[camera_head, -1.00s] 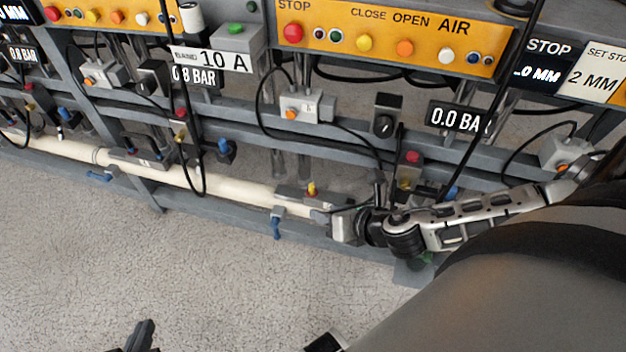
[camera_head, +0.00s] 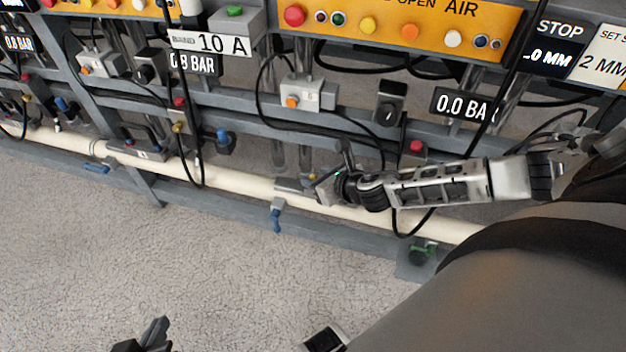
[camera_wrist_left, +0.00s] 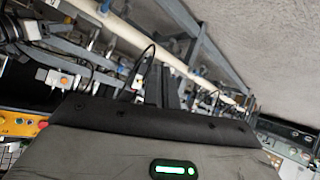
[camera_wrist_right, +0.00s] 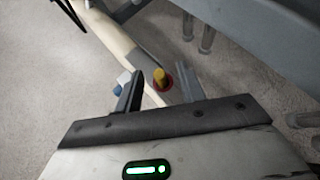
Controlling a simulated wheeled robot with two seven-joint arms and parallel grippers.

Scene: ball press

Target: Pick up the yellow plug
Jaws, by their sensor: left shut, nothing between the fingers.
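The yellow plug (camera_wrist_right: 159,76) shows in the right wrist view with a red ring around its base, on the cream pipe (camera_wrist_right: 112,37). My right gripper (camera_wrist_right: 160,80) is open, with its fingers on either side of the plug in that view and gaps on both sides. I cannot tell how far the plug is beyond the fingertips. In the head view my right gripper (camera_head: 322,186) is over the grey block on the pipe and hides the plug. My left gripper (camera_head: 158,328) is low over the floor, shut and empty; its fingers also show in the left wrist view (camera_wrist_left: 164,82).
A blue-handled valve (camera_head: 276,217) hangs just left of the right gripper. Grey frame rails, black cables and a grey box with an orange button (camera_head: 302,98) are above. A similar yellow fitting (camera_head: 177,127) stands farther left. The speckled floor (camera_head: 200,260) in front is clear.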

